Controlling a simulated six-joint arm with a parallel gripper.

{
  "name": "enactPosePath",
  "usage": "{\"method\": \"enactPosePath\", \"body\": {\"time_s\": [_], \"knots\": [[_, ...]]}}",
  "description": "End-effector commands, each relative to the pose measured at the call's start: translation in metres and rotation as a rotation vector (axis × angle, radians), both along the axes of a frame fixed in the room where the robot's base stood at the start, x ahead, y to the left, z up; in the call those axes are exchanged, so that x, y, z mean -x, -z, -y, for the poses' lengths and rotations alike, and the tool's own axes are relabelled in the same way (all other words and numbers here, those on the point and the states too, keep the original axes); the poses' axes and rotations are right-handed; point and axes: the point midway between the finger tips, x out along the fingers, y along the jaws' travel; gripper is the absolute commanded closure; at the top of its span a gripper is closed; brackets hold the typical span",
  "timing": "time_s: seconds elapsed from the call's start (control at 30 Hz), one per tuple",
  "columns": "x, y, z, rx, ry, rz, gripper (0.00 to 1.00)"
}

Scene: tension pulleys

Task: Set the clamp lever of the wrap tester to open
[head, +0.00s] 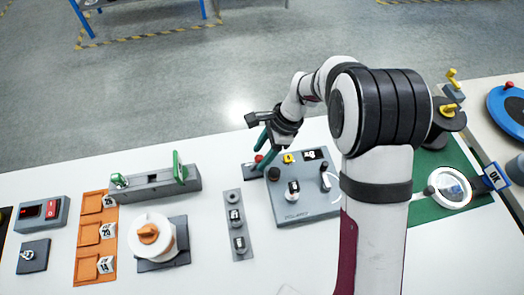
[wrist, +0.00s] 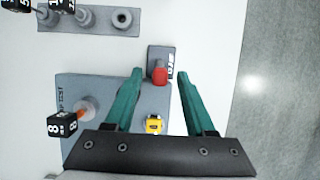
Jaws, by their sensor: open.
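A grey tester panel (head: 305,205), probably the wrap tester, lies on the white table; it also shows in the wrist view (wrist: 100,95). A small dark grey block (head: 252,169) with a red knob (head: 258,158) stands at its upper left corner; I take this for the clamp lever, but its label is unreadable. My gripper (head: 262,149) is open above that corner, with green fingers pointing down. In the wrist view the red knob (wrist: 160,75) shows between the fingertips (wrist: 160,71), with gaps on both sides. Contact and height are unclear.
The panel carries a yellow part (head: 289,158), a black and white counter (head: 310,154) and a numbered cube (head: 293,187). A grey strip with pegs (head: 236,220) lies to its left. A green mat (head: 420,206) with a round dial is to the right, partly behind my arm.

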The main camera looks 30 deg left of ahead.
Motion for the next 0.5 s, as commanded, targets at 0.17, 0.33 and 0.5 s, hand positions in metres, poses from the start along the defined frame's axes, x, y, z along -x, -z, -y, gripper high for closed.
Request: {"method": "enactPosePath", "body": {"time_s": [0.17,0.33,0.5], "knots": [[-0.0001,-0.0002,0.0001,0.0,0.0,0.0,0.49],[-0.0001,-0.0004,0.0001,0.0,0.0,0.0,0.79],[-0.0001,-0.0005,0.0001,0.0,0.0,0.0,1.0]]}}
